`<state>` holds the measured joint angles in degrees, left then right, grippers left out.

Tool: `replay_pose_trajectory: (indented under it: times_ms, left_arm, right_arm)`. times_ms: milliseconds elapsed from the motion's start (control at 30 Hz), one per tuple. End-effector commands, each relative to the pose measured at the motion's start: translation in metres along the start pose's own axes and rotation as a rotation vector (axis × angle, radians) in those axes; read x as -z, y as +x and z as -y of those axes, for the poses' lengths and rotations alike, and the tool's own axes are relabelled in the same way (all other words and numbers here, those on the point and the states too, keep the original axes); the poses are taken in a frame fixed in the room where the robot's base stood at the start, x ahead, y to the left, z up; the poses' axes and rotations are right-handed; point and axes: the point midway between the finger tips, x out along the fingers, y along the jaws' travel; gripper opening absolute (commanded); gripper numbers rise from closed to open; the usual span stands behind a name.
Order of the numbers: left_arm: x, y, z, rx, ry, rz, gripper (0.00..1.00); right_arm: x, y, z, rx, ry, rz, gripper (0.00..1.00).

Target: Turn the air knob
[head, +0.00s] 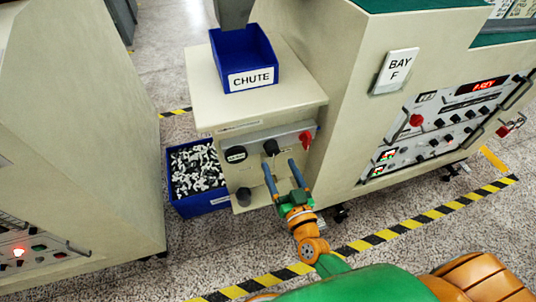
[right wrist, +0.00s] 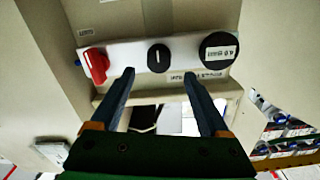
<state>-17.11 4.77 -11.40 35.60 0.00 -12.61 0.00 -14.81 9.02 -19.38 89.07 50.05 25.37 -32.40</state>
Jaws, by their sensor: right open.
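A small black knob (head: 270,147) with a white pointer line sits in the middle of a light panel strip (head: 287,132) on the front of the beige cabinet. It also shows in the right wrist view (right wrist: 158,58), with its line upright there. A red lever handle (head: 305,138) is on one side of it and a round black labelled part (head: 235,155) on the other. No label reading "air" is legible. My right gripper (head: 280,163) is open and empty, its two blue-grey fingers pointing at the panel, tips just short of the knob and apart from it. My left gripper is not in view.
A blue CHUTE bin (head: 252,79) stands on the cabinet top (head: 203,88). A blue crate (head: 206,206) of black and white pieces is on the floor at left. The BAY F machine (head: 345,62) stands at right.

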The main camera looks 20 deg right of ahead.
Motion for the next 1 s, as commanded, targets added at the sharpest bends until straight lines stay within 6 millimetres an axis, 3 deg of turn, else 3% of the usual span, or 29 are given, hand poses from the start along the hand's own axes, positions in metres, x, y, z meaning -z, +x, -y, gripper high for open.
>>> replay_pose_trajectory:
  times_ms: [100, 233, 533, 833, 1000]
  left_arm:
    - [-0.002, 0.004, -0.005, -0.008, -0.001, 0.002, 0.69]
    - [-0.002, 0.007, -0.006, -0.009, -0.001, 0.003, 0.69]
    - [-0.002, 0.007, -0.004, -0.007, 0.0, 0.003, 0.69]
    - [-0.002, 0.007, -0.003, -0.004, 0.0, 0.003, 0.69]
    - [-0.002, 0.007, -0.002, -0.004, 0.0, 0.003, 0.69]
  right_arm:
    - [0.0, 0.025, 0.0, 0.001, 0.0, -0.003, 0.79]
    - [-0.001, 0.044, 0.0, 0.001, -0.002, -0.001, 0.79]
    - [-0.001, 0.05, 0.0, 0.001, -0.001, 0.003, 0.79]
    - [-0.001, 0.05, 0.0, 0.001, -0.001, 0.003, 0.0]
    - [-0.001, 0.05, 0.0, 0.001, 0.006, 0.003, 0.0]
